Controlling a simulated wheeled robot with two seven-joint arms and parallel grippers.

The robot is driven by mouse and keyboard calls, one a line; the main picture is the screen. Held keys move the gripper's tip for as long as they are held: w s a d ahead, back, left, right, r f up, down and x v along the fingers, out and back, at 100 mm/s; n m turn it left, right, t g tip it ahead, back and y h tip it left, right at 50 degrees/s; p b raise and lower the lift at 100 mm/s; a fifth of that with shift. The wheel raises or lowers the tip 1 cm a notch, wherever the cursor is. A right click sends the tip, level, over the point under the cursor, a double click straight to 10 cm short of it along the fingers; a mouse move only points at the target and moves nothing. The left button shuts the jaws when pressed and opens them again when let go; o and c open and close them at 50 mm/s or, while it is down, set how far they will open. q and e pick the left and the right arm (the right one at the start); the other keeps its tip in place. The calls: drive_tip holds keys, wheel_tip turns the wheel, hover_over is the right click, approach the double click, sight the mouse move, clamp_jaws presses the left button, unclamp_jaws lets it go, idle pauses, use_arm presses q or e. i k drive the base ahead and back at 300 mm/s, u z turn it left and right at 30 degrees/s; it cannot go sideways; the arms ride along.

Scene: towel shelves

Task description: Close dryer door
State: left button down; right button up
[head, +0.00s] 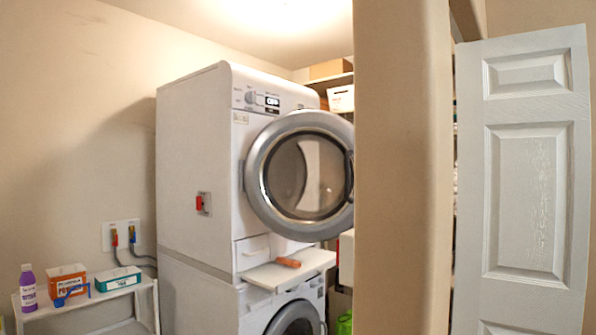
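The white dryer (195,165) stands on top of another white machine, left of the middle in the head view. Its round dryer door (262,200), a grey ring with a glass window, stands open. The door seems hinged on its left side, and its dark handle (350,172) is on the right rim. The door reaches past the right edge of the dryer front and hides the dryer opening behind it. Neither of my grippers is in view.
A beige wall end (402,170) stands right of the dryer, close to the door's rim. A white panelled door (525,170) is at the far right. A small white shelf (95,298) with a purple bottle (28,290) and boxes is at the lower left. A pull-out board (308,263) sticks out below the dryer.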

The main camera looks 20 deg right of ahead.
sight(291, 129)
drive_tip(key=u, duration=0.4)
drive_tip(key=i, duration=1.95)
drive_tip(key=z, duration=0.9)
drive_tip(key=i, duration=1.1)
drive_tip(key=z, duration=1.35)
drive_tip(key=i, duration=0.2)
drive_tip(key=z, duration=0.1)
